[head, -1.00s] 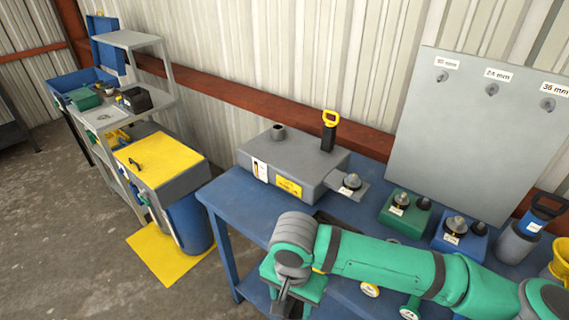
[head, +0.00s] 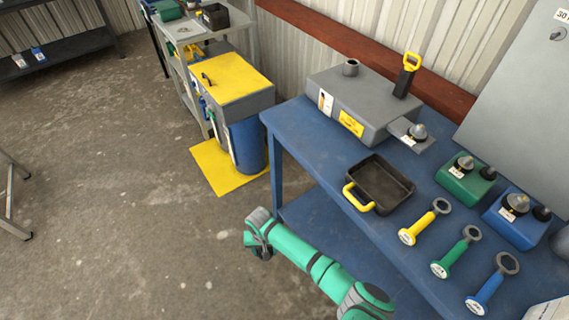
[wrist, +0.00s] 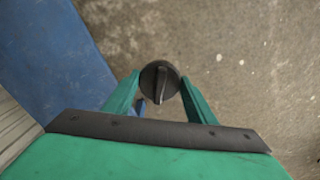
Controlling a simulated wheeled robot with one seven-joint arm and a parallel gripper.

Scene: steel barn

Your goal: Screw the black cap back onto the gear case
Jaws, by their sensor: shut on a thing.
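The round black cap (wrist: 153,88), with a raised grip bar across its top, is between the two green fingers of my gripper (wrist: 160,82) in the wrist view. My gripper is shut on it, and bare floor lies below. In the head view my arm reaches out left of the bench's front; the fingers and cap cannot be made out there. The grey gear case (head: 355,99) sits on the blue bench, well apart from my gripper. A short round grey neck (head: 351,68) stands uncapped on its top. A black piece with a yellow handle (head: 407,74) stands upright at its right.
The blue bench (head: 310,139) also holds a black tray (head: 388,182) with a yellow handle, several coloured tools, and green (head: 465,185) and blue (head: 512,221) blocks. A yellow-topped cabinet (head: 224,78) stands left. The floor between is clear.

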